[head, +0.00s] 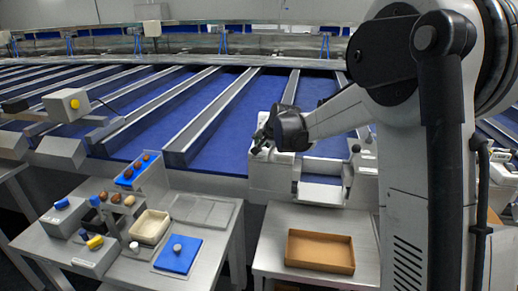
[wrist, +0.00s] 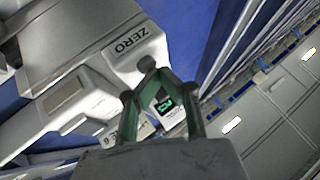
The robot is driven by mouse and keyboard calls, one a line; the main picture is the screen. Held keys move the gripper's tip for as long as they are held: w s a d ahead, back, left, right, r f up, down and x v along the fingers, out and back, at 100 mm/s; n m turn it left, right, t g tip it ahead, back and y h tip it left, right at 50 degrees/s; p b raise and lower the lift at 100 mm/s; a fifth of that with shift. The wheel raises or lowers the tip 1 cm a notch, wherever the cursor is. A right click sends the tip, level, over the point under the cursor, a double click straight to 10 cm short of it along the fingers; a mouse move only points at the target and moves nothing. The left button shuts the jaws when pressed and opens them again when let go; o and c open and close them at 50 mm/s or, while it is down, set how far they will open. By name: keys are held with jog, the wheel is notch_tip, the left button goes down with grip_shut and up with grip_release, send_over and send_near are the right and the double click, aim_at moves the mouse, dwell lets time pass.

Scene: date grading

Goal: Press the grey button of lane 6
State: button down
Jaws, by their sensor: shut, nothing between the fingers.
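My gripper (head: 259,143) is shut and empty, held close to a white lane box (head: 268,170) in the middle of the head view. In the wrist view the shut fingertips (wrist: 148,66) are just below the word ZERO on the white housing (wrist: 135,45). A small display with green characters (wrist: 165,105) shows between the fingers. A label that seems to end in 6 (wrist: 112,135) is partly covered by the left finger. I cannot make out the grey button; the fingertips may hide it. Whether they touch the housing is unclear.
Blue sorting lanes (head: 215,118) with metal dividers run behind the box. A brown tray (head: 320,233) lies on the front table. The left table holds a cream tray (head: 151,240), a blue mat (head: 165,262) and several dates.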

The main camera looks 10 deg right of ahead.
dwell(0.4)
jog(key=shift+r+p, duration=0.4)
jog(key=shift+r, duration=0.4)
jog(key=shift+r+p, duration=1.25)
jog(key=shift+r, duration=1.3)
